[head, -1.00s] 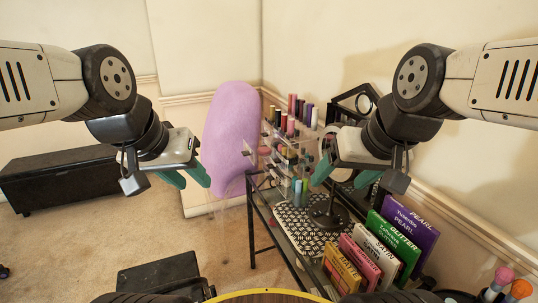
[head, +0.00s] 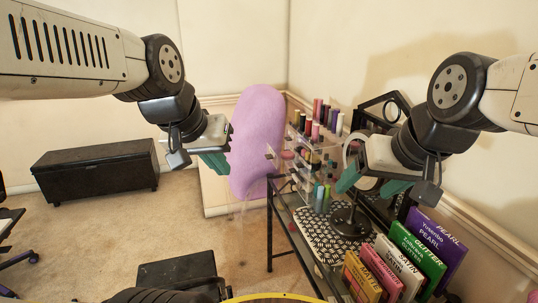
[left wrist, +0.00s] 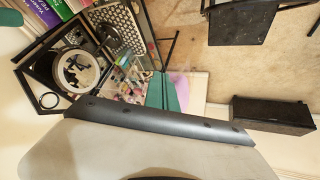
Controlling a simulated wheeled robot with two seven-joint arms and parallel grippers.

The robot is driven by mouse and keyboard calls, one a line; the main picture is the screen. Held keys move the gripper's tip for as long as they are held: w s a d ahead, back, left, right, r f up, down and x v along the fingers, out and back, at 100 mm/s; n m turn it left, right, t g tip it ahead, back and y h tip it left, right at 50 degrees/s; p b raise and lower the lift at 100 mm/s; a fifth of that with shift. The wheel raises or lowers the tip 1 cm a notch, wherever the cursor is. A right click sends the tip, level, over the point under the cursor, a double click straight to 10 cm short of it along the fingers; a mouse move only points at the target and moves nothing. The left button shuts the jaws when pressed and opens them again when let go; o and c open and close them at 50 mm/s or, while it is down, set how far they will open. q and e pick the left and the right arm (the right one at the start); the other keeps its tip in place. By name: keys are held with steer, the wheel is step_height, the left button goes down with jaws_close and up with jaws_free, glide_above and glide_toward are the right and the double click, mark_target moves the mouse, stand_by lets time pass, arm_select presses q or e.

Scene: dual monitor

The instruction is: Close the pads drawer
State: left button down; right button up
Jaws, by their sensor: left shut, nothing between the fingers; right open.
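A clear acrylic organizer (head: 311,160) with small drawers and cosmetics stands on the glass table. A clear part juts out from its left side (head: 273,155), seemingly an open drawer; I cannot tell which drawer holds pads. The organizer also shows, partly hidden, in the left wrist view (left wrist: 128,80). My left gripper (head: 217,163) is shut and empty, left of the organizer and apart from it in the picture. Its green fingers (left wrist: 166,92) are together in the left wrist view. My right gripper (head: 372,185) is open and empty, in front of the organizer's right side, partly covering a round mirror.
The glass table (head: 285,218) also holds a patterned mat (head: 318,237), a stand and several colored boxes (head: 417,247). A lilac rounded panel (head: 257,140) stands behind my left gripper. A black bench (head: 95,169) is at the left wall.

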mark_target(294, 153)
arm_select(q)
steer(key=w+f+n, duration=0.1)
steer(key=w+f, duration=0.1)
steer(key=w, duration=1.7)
steer(key=w+a+f+n+h, duration=0.1)
steer(key=w+a+f, duration=0.1)
steer(key=w+f, duration=0.4)
steer(key=w+a+f+n, duration=0.2)
steer(key=w+f, duration=0.1)
steer(key=w, duration=0.6)
steer(key=w+d+f, duration=0.6)
steer(key=d+f, duration=0.1)
steer(key=f, duration=0.1)
steer(key=shift+w, duration=0.1)
steer(key=w+d, duration=0.1)
steer(key=d, duration=0.3)
steer(key=w+d, duration=0.2)
steer(key=d, duration=0.2)
steer(key=w+d, duration=0.2)
steer(key=d, duration=0.2)
steer(key=shift+w+d, duration=0.1)
steer(key=shift+d, duration=0.45)
